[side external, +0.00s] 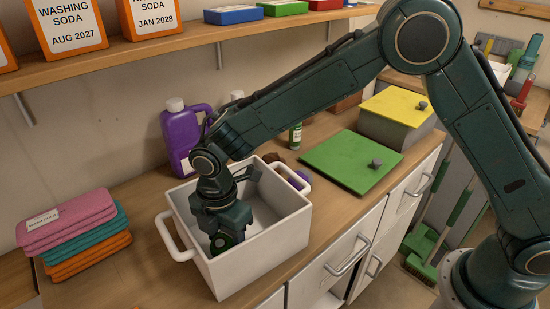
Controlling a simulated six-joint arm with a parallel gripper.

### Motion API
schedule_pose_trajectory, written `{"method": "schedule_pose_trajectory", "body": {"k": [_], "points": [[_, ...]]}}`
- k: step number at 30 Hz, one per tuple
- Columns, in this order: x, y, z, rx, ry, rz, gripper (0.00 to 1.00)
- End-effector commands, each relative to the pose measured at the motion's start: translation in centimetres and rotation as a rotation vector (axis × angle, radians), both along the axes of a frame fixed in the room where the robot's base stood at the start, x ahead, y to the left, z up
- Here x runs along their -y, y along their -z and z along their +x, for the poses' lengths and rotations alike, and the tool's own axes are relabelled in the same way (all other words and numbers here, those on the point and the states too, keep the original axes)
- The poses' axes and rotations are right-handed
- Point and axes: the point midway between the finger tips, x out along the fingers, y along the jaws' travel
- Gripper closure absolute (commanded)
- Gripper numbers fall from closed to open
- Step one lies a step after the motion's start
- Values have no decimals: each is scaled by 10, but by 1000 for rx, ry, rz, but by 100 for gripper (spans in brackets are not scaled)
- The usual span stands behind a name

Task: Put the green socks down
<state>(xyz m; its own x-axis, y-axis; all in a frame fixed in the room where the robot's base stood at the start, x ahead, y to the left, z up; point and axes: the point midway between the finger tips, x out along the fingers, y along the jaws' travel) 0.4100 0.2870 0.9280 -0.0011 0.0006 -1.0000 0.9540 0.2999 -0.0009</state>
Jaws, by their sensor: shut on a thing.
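My gripper (222,236) points down inside the white tub (262,238), near its left end. It is shut on a dark green thing, which I take to be the green socks (223,243). Only a small part of them shows low between the fingers, and their outline is hard to make out. The tub's near wall and my gripper hide the floor beneath, so I cannot tell whether the socks touch it.
Folded pink, teal and orange cloths (75,228) are stacked left of the tub. A purple jug (184,138) stands behind it. A green lid (350,160) and a yellow-lidded box (396,112) are to the right. A shelf (150,50) with boxes runs above.

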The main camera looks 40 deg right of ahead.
Motion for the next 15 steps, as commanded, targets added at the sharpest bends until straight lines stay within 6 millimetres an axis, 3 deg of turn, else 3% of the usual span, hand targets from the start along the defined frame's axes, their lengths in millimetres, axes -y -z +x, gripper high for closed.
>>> {"method": "schedule_pose_trajectory", "body": {"k": [4,15], "points": [[0,11,0,0,0,0,71],[0,13,0,0,0,0,71]]}}
